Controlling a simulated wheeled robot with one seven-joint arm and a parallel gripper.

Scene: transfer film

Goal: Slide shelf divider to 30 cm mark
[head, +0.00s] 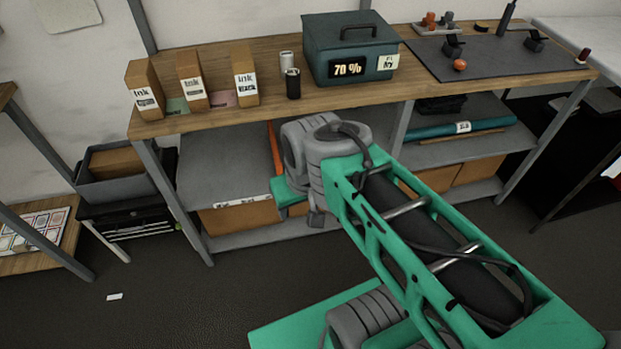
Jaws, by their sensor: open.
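An orange upright strip (275,148), which looks like the shelf divider, stands on the grey lower shelf (215,165) under the wooden top. My arm hides its right side and lower end. A white marked strip (240,199) lies along this shelf's front edge; its figures are too small to read, so I cannot make out the 30 cm mark. My gripper (290,191) is partly in view at the shelf front, close to the divider's lower end. It is open, but its fingertips are mostly hidden and contact with the divider cannot be told.
Cardboard boxes (240,216) fill the level below. A metal post (402,125) parts this bay from the right one, which holds a teal roll (455,131). The wooden top (215,120) carries ink boxes, cans and a green case (350,45). The shelf left of the divider is clear.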

